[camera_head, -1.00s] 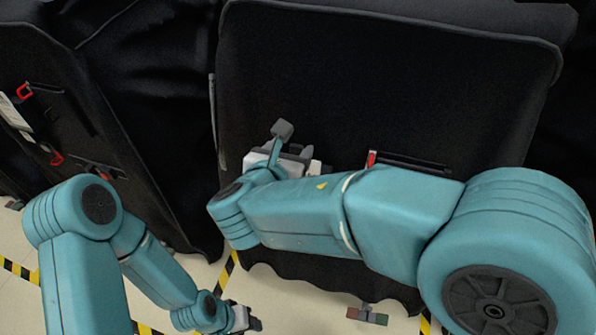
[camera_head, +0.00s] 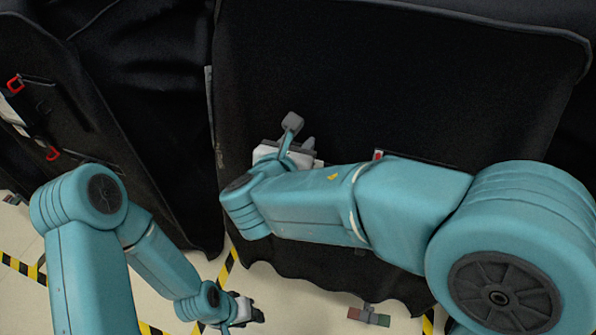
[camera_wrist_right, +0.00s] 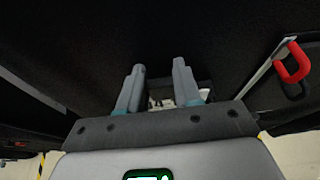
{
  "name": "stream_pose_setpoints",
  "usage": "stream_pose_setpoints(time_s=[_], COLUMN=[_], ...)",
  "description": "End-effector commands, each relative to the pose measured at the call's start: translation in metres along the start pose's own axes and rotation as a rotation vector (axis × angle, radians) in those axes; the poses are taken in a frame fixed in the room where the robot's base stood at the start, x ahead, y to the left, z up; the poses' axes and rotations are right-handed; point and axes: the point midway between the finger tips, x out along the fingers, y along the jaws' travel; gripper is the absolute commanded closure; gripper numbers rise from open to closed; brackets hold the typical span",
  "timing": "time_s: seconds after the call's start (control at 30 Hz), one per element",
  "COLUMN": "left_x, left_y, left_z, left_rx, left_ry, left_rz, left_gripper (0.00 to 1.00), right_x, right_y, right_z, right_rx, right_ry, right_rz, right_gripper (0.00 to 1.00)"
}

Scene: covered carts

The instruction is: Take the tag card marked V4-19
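My right gripper (camera_head: 312,152) is close to the front of the large black covered cart (camera_head: 400,75), mostly hidden behind its own wrist in the head view. In the right wrist view its two grey fingers (camera_wrist_right: 160,85) stand apart. A small pale piece with dark marks (camera_wrist_right: 160,102) shows low between them; I cannot tell whether it is a tag card. No marking V4-19 can be read. My left gripper (camera_head: 256,316) hangs low over the floor, away from the carts; its fingers are too small to judge.
A slot with a red end (camera_head: 378,155) sits on the cart front, partly behind my right arm. A red hook (camera_wrist_right: 293,63) shows in the wrist view. Another black cart (camera_head: 110,130) with red hooks (camera_head: 53,153) stands left. Pale floor (camera_head: 290,300) has yellow-black tape.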

Motion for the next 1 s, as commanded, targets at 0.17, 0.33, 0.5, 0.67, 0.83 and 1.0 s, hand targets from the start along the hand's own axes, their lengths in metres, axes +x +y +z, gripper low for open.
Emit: stream_pose_setpoints(time_s=[0.17,0.33,0.5,0.67,0.83,1.0], left_x=[0.0,-0.001,-0.006,-0.013,-0.023,-0.041], left_y=[0.0,0.001,0.002,0.005,0.008,0.015], left_z=[0.0,0.0,0.0,0.0,0.001,0.001], left_rx=[0.0,0.0,0.0,0.0,0.0,0.0], left_ry=[0.0,0.0,0.0,0.0,0.0,0.0], left_rz=[0.0,0.0,0.0,0.0,0.0,0.0], left_gripper=[0.57,0.57,0.57,0.57,0.57,0.57], right_x=[0.0,0.0,-0.003,-0.006,-0.011,-0.02], right_y=[0.0,0.0,0.001,0.001,0.001,0.001], right_z=[0.0,0.002,0.008,0.016,0.028,0.05], right_rx=[0.0,0.0,0.002,0.002,0.003,0.005], right_ry=[0.0,0.0,0.0,0.0,-0.001,-0.001], right_rz=[0.0,-0.001,-0.002,-0.004,-0.005,-0.007], right_gripper=[1.0,1.0,1.0,1.0,1.0,1.0])
